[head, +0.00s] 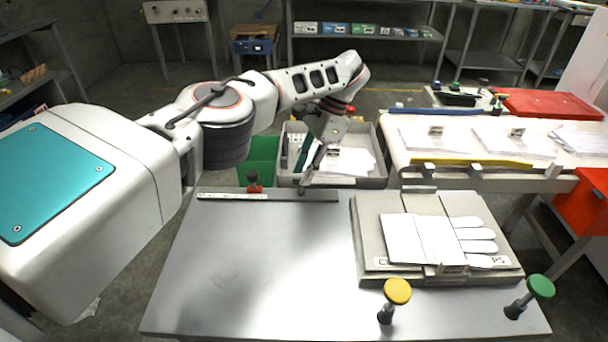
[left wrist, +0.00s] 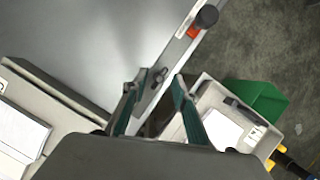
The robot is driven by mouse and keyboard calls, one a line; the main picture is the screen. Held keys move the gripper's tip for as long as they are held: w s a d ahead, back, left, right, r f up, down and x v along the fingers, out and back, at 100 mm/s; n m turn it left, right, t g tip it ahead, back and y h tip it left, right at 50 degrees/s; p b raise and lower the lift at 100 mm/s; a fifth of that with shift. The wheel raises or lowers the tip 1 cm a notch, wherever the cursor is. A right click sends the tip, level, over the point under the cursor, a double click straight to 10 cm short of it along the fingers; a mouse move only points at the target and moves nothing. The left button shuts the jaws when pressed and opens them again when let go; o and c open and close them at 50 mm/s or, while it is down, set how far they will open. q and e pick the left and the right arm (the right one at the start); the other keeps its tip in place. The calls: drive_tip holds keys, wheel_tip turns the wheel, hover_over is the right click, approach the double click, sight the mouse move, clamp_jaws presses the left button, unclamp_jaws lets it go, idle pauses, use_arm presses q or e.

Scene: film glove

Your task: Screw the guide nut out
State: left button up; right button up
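A pale metal guide bar (head: 225,196) lies along the back edge of the grey table. A black knob with a red base (head: 253,182) stands on it left of centre; the knob also shows in the left wrist view (left wrist: 207,16). My left gripper (head: 305,184) points down over the right part of the bar. In the left wrist view its two teal fingers (left wrist: 159,80) are apart, with the bar (left wrist: 172,55) running between and below them. A small dark fitting shows near the tips; I cannot tell whether it is the guide nut or whether the fingers touch it. My right gripper is out of view.
A grey fixture (head: 366,262) with a white glove (head: 436,238) sits on the table's right. A yellow knob (head: 397,291) and a green knob (head: 540,287) stand at the front right. Behind are a grey bin (head: 377,172) and a green bin (head: 263,150). The table's left-middle is clear.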

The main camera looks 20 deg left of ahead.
use_arm(q)
wheel_tip(320, 180, up, 8)
idle(0.5)
